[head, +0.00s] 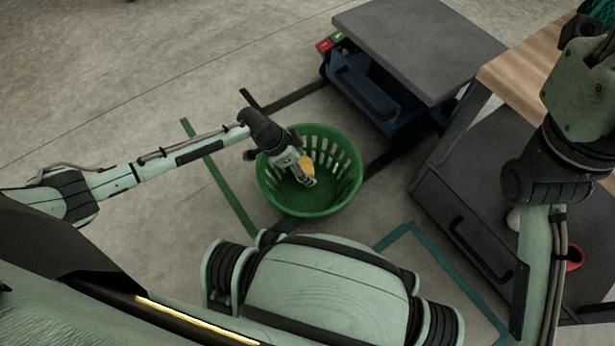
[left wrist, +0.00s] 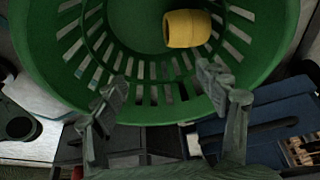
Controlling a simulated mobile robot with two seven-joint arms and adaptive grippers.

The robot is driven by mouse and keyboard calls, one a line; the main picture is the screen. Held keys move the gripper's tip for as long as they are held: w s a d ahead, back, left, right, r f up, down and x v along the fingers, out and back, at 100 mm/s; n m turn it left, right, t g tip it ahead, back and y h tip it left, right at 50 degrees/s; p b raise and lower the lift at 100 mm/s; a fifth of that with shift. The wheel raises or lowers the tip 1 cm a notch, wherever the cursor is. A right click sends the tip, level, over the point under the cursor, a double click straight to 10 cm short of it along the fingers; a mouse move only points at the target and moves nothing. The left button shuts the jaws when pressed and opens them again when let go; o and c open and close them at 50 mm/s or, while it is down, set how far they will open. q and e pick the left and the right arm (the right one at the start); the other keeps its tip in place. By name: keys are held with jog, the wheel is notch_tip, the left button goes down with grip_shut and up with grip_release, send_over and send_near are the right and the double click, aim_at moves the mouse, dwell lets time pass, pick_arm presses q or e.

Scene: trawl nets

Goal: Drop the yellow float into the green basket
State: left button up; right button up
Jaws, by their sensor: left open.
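The green basket (head: 349,186) stands on the floor in the head view, and its slotted wall (left wrist: 262,45) fills the top of the left wrist view. My left gripper (head: 309,180) is over the basket's opening, pointing down. In the left wrist view its two fingers (left wrist: 162,85) are spread with nothing between them. The yellow float (head: 306,163) shows right beside the fingers in the head view. In the left wrist view the float (left wrist: 187,28) is inside the basket's outline, apart from both fingers. I cannot tell whether it touches the bottom. My right gripper is out of view.
A dark blue cart with a grey top (head: 420,45) stands just behind and right of the basket. A dark cabinet (head: 470,185) with drawers is at the right, with a red object (head: 574,258) near it.

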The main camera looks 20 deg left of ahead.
pick_arm(q)
jog(key=v, duration=1.2)
dwell(0.3)
